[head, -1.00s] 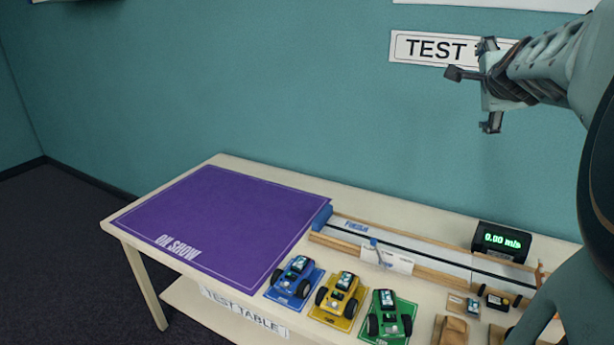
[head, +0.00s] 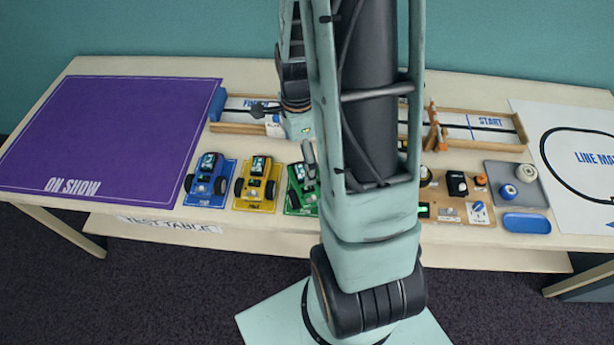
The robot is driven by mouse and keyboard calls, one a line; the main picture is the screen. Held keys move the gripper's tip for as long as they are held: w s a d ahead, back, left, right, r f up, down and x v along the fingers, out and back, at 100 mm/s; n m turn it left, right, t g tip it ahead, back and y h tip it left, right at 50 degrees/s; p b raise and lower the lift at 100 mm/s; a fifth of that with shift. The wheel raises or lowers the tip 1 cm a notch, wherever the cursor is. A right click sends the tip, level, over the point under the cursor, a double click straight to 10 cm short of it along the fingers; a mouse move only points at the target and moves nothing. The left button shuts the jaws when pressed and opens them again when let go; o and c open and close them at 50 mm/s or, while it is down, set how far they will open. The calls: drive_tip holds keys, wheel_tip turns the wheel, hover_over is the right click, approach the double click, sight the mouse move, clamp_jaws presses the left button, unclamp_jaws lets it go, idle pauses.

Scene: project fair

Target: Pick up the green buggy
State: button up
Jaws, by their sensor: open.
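The green buggy (head: 299,180) stands on a green card at the right end of a row of three buggies near the table's front edge. My arm hides its right side. My gripper (head: 285,132) is open and empty, with its fingers spread apart. In the picture it lies just behind and above the green buggy, with one fingertip close over the buggy's far end. I cannot tell whether they touch.
The yellow buggy (head: 257,182) stands close on the left, then the blue buggy (head: 208,178). A wooden-edged track (head: 243,129) runs behind. A purple mat (head: 110,130) lies left. A parts board (head: 450,205) and grey tray (head: 535,190) are right.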

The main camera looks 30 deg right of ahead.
hover_over(303, 182)
drive_tip(key=f, duration=0.5)
drive_tip(key=shift+w+a, duration=0.1)
drive_tip(key=shift+a, duration=0.25)
drive_tip(key=shift+d+f, duration=0.2)
drive_tip(key=shift+f, duration=0.8)
drive_tip(key=shift+d+f, duration=0.2)
drive_tip(key=shift+f, duration=1.45)
